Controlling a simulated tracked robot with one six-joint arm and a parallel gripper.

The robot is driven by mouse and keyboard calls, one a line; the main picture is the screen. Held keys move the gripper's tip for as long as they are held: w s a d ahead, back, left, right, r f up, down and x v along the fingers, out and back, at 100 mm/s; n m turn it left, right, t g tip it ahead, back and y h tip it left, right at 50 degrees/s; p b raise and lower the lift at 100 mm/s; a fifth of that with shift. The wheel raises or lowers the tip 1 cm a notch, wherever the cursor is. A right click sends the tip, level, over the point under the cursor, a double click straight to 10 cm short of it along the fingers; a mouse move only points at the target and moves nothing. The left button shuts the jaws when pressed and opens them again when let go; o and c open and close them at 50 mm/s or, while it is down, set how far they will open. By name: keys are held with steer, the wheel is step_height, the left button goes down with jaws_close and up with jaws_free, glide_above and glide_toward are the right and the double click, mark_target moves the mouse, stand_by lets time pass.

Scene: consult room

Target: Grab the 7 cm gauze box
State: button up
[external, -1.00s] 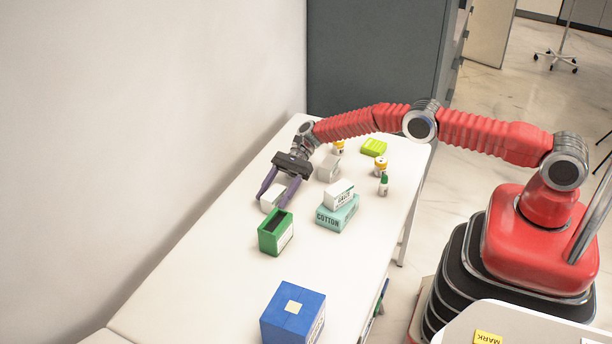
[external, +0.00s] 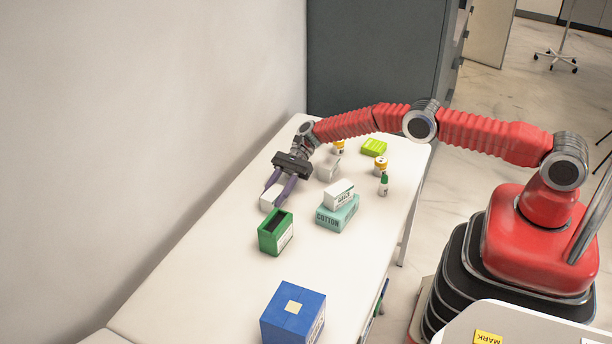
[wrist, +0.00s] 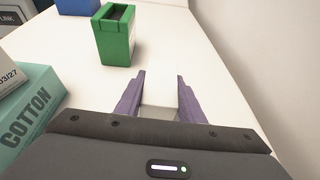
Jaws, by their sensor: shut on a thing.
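A white box (external: 268,199) sits on the white table, between the purple fingers of my gripper (external: 279,194). In the wrist view the white box (wrist: 160,92) lies between both fingers (wrist: 161,97), which are closed against its sides. I cannot read a label or size on it. Another white box (external: 340,193), with dark print, rests on a teal COTTON box (external: 337,215) to the right. A further pale box (external: 328,168) stands behind, partly beside my wrist. Which one is the 7 cm gauze box cannot be read here.
A green open-topped box (external: 275,233) stands just in front of the gripper. A blue box (external: 293,313) is nearer the camera. Small bottles (external: 383,184) and a lime box (external: 374,147) stand at the back right. The wall is close on the left; the table's left front is clear.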

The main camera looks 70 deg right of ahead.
mark_target(274, 192)
steer(key=shift+c, duration=0.2)
step_height(274, 192, up, 10)
stand_by(0.7)
